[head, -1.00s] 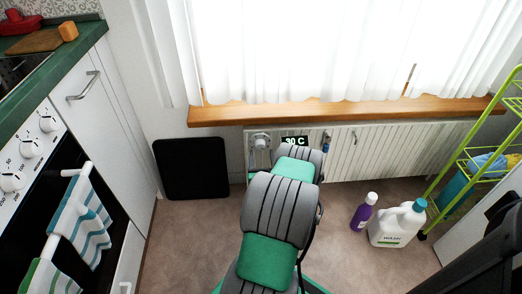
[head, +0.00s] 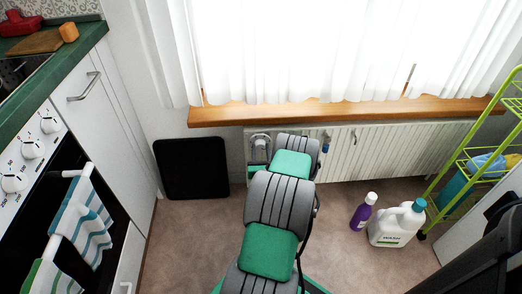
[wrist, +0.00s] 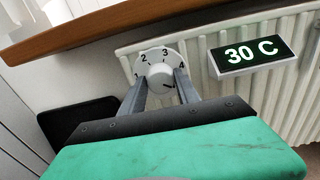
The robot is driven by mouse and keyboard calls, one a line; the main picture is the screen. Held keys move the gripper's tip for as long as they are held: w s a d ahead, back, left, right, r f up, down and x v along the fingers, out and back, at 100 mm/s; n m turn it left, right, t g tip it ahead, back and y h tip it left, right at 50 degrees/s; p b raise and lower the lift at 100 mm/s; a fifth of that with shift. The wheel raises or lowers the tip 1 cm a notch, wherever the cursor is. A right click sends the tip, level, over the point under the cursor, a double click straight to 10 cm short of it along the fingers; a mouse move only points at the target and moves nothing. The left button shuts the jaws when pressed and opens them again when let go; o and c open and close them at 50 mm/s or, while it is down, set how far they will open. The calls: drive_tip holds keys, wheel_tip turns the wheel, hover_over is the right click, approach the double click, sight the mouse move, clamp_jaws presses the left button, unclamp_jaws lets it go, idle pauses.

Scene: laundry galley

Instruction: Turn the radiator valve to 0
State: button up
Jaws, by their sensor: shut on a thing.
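The radiator valve is a round white knob (wrist: 156,54) with dark numbers 1 to 4 on its face, in the upper middle of the wrist view. Its number 1 is at the left and 4 at the right. A dark mark shows low on the knob's raised centre. My gripper (wrist: 162,77) is shut on the knob, one grey finger on each side. Whether 0 is on the dial I cannot tell. In the head view the valve (head: 260,138) is at the radiator's left end, partly behind my arm, and the fingertips are hard to make out.
A display (wrist: 252,54) reading 30 C is on the white radiator (head: 400,150). A wooden sill (head: 350,112) juts out above. A black panel (head: 190,168) leans on the wall at left. A purple bottle (head: 362,212) and a white jug (head: 397,224) stand at right.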

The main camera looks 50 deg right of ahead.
clamp_jaws()
